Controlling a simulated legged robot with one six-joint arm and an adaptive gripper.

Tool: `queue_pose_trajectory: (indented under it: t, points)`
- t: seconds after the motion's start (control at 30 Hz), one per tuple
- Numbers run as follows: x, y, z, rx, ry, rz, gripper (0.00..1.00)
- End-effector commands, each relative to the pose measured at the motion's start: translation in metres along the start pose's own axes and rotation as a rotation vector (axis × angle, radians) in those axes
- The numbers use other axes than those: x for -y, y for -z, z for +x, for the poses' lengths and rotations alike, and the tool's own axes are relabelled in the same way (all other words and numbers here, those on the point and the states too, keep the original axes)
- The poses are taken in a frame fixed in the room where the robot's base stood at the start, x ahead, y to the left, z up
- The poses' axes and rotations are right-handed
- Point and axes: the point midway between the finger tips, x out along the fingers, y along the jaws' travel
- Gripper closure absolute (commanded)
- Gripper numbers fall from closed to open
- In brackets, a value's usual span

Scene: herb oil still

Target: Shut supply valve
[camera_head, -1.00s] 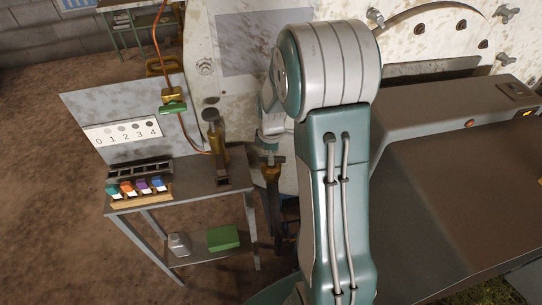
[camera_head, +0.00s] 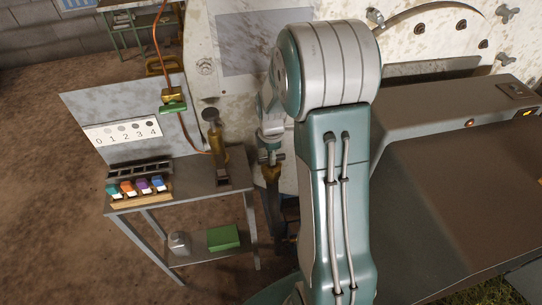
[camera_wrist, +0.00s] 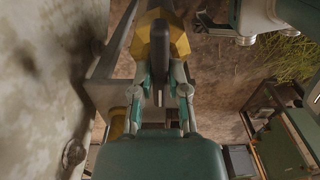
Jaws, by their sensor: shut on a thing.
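The supply valve has a yellow brass body (camera_head: 271,174) on a dark upright pipe, right of the small metal table. In the wrist view, the brass body (camera_wrist: 180,42) is at the top middle, with a dark lever handle (camera_wrist: 160,52) in front of it. My gripper (camera_wrist: 161,78) is shut on this handle, one finger on each side. In the head view, my gripper (camera_head: 269,150) is just above the brass body, partly hidden by my arm. The exact angle of the handle cannot be told there.
The metal table (camera_head: 195,190) carries a brass sight piece (camera_head: 217,145), colored blocks (camera_head: 140,186) and a number board (camera_head: 122,131). A green box (camera_head: 223,238) lies on its lower shelf. The stained still wall (camera_head: 240,90) is close behind. Dirt floor is clear at left.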

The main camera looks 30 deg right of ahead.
Motion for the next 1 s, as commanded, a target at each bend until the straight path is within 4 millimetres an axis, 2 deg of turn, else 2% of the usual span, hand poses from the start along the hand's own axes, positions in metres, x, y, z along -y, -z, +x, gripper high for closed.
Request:
queue_pose_trajectory:
  t: [0.1,0.13,0.2,0.53,0.67,0.77,1.0]
  points:
    - [0.0,0.0,0.001,0.001,0.001,-0.001,1.0]
    - [0.0,0.0,0.001,0.001,0.001,-0.001,0.75]
    - [0.0,0.0,0.001,0.001,0.001,-0.001,0.46]
    - [0.0,0.0,0.0,0.0,0.0,0.001,0.46]
    - [-0.001,0.0,-0.007,0.0,-0.002,0.001,0.46]
    - [-0.001,0.0,-0.023,0.001,-0.006,0.001,0.46]
    - [-0.002,0.0,-0.073,0.001,-0.005,0.001,0.46]
